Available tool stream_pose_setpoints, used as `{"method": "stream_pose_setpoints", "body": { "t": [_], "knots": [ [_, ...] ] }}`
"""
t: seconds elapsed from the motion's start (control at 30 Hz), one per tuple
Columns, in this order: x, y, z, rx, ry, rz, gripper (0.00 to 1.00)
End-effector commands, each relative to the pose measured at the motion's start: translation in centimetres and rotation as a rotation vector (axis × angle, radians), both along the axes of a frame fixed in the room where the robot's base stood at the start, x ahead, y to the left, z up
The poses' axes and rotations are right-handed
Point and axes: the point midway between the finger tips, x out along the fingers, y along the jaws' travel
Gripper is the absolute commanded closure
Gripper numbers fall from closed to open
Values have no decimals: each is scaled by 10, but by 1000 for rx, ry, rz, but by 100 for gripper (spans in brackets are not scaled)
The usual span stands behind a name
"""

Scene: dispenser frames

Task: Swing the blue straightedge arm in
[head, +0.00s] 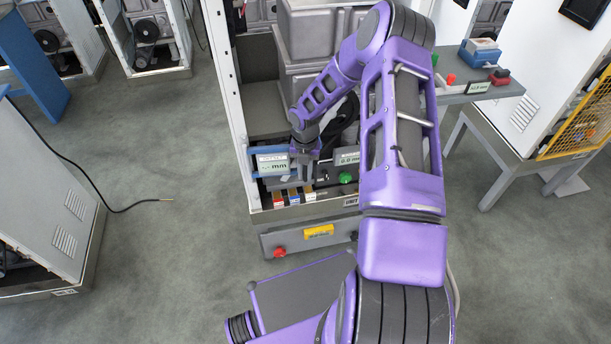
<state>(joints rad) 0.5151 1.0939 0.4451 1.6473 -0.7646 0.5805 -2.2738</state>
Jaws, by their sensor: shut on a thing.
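The blue straightedge arm (254,163) is at the left front of the open dispenser frame, in the middle of the head view. It bears a pale label marked "mm" and reaches across to my gripper (305,152). My gripper points down at its right part and is shut on it. The fingertips are small and partly hidden by my own wrist, so the exact grip does not show clearly.
Below are coloured blocks (293,197) and a green knob (345,178). A grey drawer front (318,237) has a red knob (279,252). A white post (222,70) stands close at left. A side table (462,97) with small items is at right. Open floor lies left.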

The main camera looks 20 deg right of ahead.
Motion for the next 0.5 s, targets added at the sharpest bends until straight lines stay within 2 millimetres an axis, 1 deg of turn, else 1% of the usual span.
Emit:
{"method": "stream_pose_setpoints", "body": {
  "t": [0.03, 0.2, 0.5],
  "knots": [
    [4, -1, 0, 2, -5, -8, 100],
    [12, -4, 1, 2, -3, -13, 100],
    [19, -7, 0, 1, -2, -15, 100]
  ]
}}
